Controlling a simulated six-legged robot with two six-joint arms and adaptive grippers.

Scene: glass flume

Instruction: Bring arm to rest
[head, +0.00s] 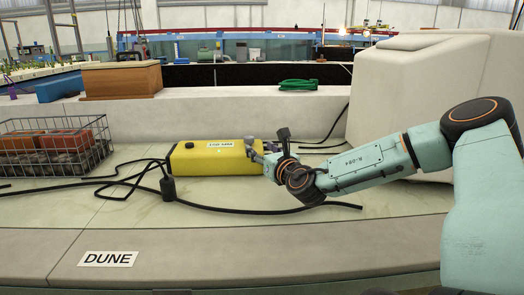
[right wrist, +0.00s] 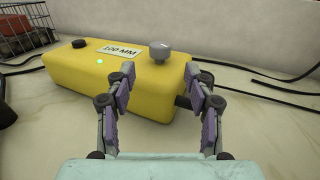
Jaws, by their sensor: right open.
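My right arm (head: 370,162) reaches in from the right of the head view, its forearm low over the bench. My right gripper (head: 266,141) is at the right end of a yellow box labelled "100 MM" (head: 208,158). In the right wrist view the gripper (right wrist: 160,72) is open, its two purple-padded fingers apart with nothing held between them. The yellow box (right wrist: 140,95) lies just beyond the fingers, with a grey knob (right wrist: 160,51) showing between the fingertips. Whether a finger touches the box is unclear. My left gripper is out of view.
A wire basket (head: 75,150) of bricks and stones stands at left. Black cables (head: 250,211) cross the pale bench, with a dark plug (head: 168,188) in front of the box. A large pale block (head: 400,85) stands behind my arm. The front ledge with a "DUNE" label (head: 108,259) is clear.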

